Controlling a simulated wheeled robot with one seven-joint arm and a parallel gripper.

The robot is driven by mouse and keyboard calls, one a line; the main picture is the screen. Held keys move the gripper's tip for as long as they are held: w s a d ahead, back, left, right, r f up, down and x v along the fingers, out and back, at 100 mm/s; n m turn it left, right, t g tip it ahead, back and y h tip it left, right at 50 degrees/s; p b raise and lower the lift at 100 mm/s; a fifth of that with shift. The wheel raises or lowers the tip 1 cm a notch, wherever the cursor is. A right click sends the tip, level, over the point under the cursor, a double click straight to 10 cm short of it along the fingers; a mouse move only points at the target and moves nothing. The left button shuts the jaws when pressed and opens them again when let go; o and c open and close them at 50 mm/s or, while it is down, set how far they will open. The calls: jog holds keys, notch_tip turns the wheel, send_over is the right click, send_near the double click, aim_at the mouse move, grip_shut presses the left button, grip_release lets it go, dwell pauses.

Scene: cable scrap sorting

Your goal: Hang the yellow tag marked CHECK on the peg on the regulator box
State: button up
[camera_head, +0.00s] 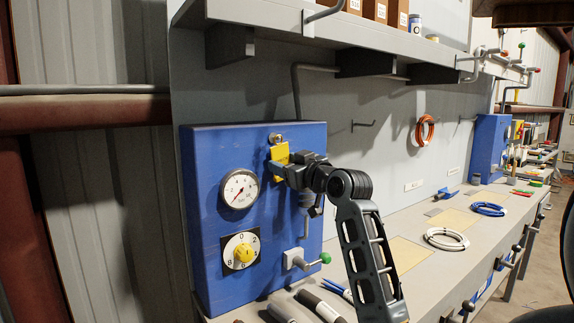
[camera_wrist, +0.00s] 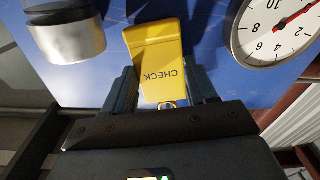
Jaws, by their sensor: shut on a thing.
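The yellow tag (camera_head: 279,154) is at the front of the blue regulator box (camera_head: 230,150), near its upper right part. In the wrist view the tag (camera_wrist: 154,45) shows the word CHECK upside down. My gripper (camera_head: 283,168) is shut on the tag, with one finger at each side of it in the wrist view (camera_wrist: 162,88). A round metal peg end (camera_head: 276,139) shows just above the tag in the head view. A small brass-coloured part shows at the tag's edge near my gripper. I cannot tell whether the tag is around the peg or only in front of it.
A pressure gauge (camera_head: 239,189) and a yellow dial (camera_head: 243,253) are left of the tag. A metal-ended cylinder (camera_wrist: 78,40) is close beside my gripper. A green-tipped valve lever (camera_head: 325,258) sticks out below. A shelf (camera_head: 330,35) overhangs the bench.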

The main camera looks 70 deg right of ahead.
dwell(0.3)
jog(key=o, duration=1.5)
jog(key=shift+b+v, duration=0.8)
jog(key=shift+v, duration=3.1)
